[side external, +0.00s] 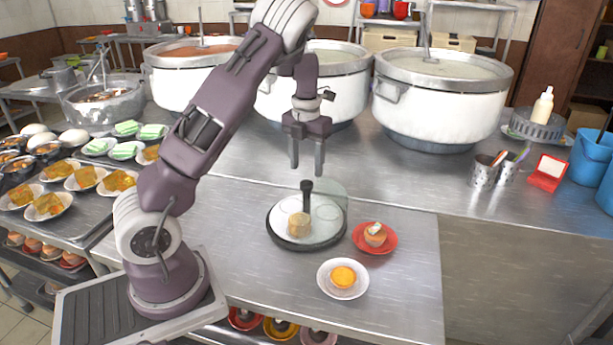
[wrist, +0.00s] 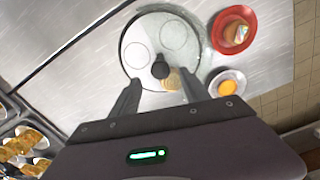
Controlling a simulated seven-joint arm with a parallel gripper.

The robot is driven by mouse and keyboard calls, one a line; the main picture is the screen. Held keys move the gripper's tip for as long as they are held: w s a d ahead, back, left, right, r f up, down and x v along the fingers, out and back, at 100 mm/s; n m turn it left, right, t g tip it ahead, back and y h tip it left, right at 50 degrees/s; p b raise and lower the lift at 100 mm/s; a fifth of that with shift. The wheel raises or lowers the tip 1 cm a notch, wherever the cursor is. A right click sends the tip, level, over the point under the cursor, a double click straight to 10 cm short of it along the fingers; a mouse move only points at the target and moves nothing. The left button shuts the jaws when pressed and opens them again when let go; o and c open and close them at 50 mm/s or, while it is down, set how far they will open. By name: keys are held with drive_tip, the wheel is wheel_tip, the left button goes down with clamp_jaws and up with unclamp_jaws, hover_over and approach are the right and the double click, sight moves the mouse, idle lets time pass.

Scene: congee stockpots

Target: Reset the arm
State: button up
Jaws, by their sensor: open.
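My gripper (side external: 306,165) is open and empty. It hangs pointing down above a round serving tray with a dark rim (side external: 272,228) and a clear domed lid (side external: 335,192) with a black knob (side external: 307,186). The fingertips are apart from the knob. A pale round pastry (side external: 299,223) sits on the tray at its front. In the wrist view, my gripper (wrist: 158,98) has its fingers spread, with the black knob (wrist: 160,67) showing between and beyond them. The pastry (wrist: 173,80) is partly seen under the lid.
A red plate (side external: 362,246) with a small cake and a white plate (side external: 336,294) with a yellow tart stand right of the tray. Large white stockpots (side external: 440,110) line the back. Plates of food (side external: 85,177) fill the left. Metal cups (side external: 484,170) stand at the right.

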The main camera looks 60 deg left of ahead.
wheel_tip(320, 180, up, 2)
drive_tip(key=shift+r, duration=0.15)
drive_tip(key=s+d+r+m+t+h, duration=0.1)
drive_tip(key=s+d+r+m, duration=0.5)
drive_tip(key=d+m, duration=0.45)
drive_tip(key=s+d+r+m+t+h, duration=0.1)
drive_tip(key=s+d+r+m+t, duration=0.15)
drive_tip(key=d+r+m, duration=0.75)
drive_tip(key=s+d+f+m+t+y, duration=0.1)
drive_tip(key=s+d+m, duration=0.1)
drive_tip(key=s+m, duration=0.5)
drive_tip(key=s+d+f+m+t+y, duration=0.1)
drive_tip(key=s+d+m, duration=0.2)
drive_tip(key=m, duration=1.1)
drive_tip(key=s, duration=0.3)
drive_tip(key=shift+s+f, duration=0.35)
drive_tip(key=shift+m, duration=0.25)
